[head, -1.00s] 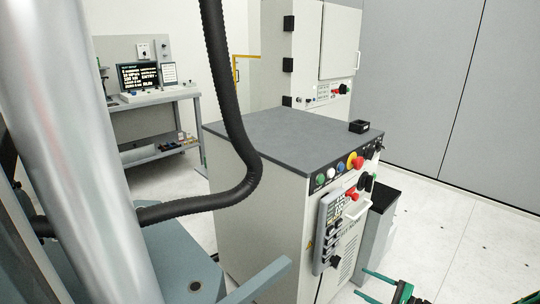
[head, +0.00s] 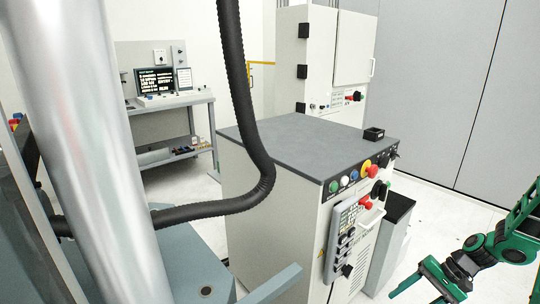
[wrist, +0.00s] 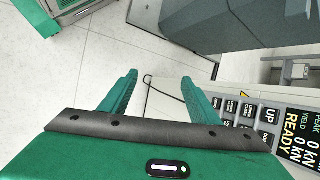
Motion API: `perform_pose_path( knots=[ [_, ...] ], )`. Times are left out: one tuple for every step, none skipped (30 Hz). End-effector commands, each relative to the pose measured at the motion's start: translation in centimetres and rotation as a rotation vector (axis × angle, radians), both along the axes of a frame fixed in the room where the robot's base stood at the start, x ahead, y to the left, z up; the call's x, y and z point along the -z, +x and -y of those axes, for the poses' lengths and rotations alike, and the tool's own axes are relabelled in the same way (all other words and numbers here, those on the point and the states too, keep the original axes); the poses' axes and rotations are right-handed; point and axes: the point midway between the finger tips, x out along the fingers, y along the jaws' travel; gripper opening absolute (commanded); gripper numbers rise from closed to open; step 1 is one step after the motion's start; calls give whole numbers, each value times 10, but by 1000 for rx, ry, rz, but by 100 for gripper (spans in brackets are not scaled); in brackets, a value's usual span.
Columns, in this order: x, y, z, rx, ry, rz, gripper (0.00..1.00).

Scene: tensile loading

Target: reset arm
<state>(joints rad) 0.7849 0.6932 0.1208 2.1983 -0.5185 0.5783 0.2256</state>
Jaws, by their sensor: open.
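My gripper (head: 420,284) is green and shows at the lower right of the head view, at the end of my green arm.
A control pendant (head: 347,240) hangs on the cabinet's front; its keys and READY display also show in the wrist view (wrist: 270,125). A small black box (head: 373,134) sits on the cabinet top. A metal column (head: 85,130) and a black hose (head: 235,90) stand at left.

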Motion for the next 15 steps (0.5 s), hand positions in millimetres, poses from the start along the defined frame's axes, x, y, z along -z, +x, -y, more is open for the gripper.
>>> perform_pose_path(
  knots=[
    [-13,-4,3,-24,-43,-1,56],
    [-20,-8,5,-35,-67,-7,56],
    [-29,-13,6,-52,-95,-13,56],
    [-35,-16,8,-62,-119,-15,56],
    [-42,-20,10,-72,-139,-20,56],
    [-51,-25,12,-84,-167,-26,56],
    [-58,-28,13,-93,-189,-28,56],
    [-65,-32,14,-103,-209,-31,56],
    [-74,-38,16,-112,-236,-35,56],
    [-81,-41,17,-119,-256,-37,56],
    [-88,-45,17,-125,-274,-40,56],
    [-98,-51,18,-134,-299,-43,56],
    [-105,-55,19,-139,-318,-45,56],
    [-112,-60,20,-145,-336,-46,56],
    [-121,-65,20,-150,-360,-47,56]
  ],
)
